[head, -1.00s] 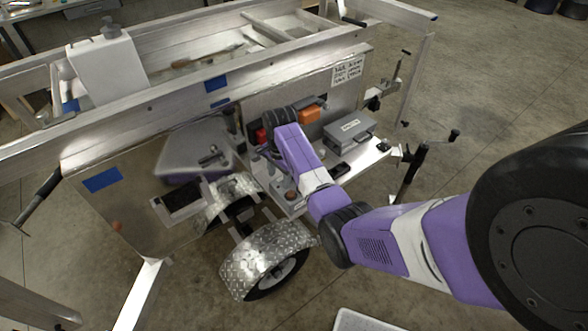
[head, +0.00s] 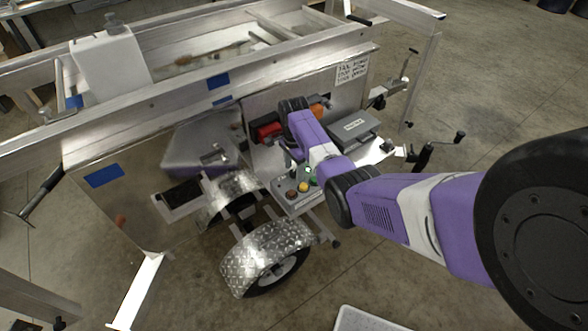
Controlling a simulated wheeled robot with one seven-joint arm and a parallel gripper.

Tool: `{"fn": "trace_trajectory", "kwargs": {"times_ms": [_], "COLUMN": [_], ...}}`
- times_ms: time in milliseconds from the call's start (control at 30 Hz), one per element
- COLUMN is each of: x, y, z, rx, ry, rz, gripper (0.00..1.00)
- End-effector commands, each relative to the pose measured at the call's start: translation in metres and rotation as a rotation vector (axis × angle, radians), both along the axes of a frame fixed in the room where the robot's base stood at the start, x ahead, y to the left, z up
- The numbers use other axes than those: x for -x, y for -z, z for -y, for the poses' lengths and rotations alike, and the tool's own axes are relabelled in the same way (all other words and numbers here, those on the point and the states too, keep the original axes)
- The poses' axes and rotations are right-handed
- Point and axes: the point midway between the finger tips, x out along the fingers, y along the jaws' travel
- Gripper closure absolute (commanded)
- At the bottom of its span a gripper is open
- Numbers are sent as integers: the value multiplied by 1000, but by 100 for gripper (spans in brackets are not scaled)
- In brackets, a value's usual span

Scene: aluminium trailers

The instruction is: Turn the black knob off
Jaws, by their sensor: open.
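A small grey control panel (head: 297,203) sits beside the trailer's wheel in the head view. It carries a reddish-brown knob (head: 291,193), a yellow knob (head: 303,187) and a green knob (head: 313,181). I cannot make out a black knob for sure; small dark shapes near the panel are partly covered by my arm. My purple and white arm reaches in from the right, and its black wrist joint is above and behind the panel. My gripper's fingers are hidden behind the arm, so I cannot tell their distance from the knobs.
A red item (head: 269,130) and an orange item (head: 317,111) sit by the trailer's metal side panel. A grey box (head: 352,127) stands right of my arm. A diamond-plate fender (head: 262,250) covers the near wheel. A printed sign (head: 352,70) is at upper right. Open floor lies right.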

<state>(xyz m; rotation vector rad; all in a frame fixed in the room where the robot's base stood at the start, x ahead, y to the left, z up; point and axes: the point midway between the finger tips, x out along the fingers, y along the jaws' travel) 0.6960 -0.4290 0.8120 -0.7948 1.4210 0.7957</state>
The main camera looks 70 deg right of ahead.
Motion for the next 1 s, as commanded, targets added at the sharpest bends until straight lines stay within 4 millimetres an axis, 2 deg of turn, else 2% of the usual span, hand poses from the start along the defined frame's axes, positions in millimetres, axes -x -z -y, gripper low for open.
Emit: {"fn": "trace_trajectory", "kwargs": {"times_ms": [367,600,633,1000], "x": [0,0,0,0], "y": [5,5,5,5], "z": [0,0,0,0], "rx": [1,1,1,-1], "ry": [0,0,0,-50], "rz": [1,1,1,1], "gripper": [50,97,100,100]}}
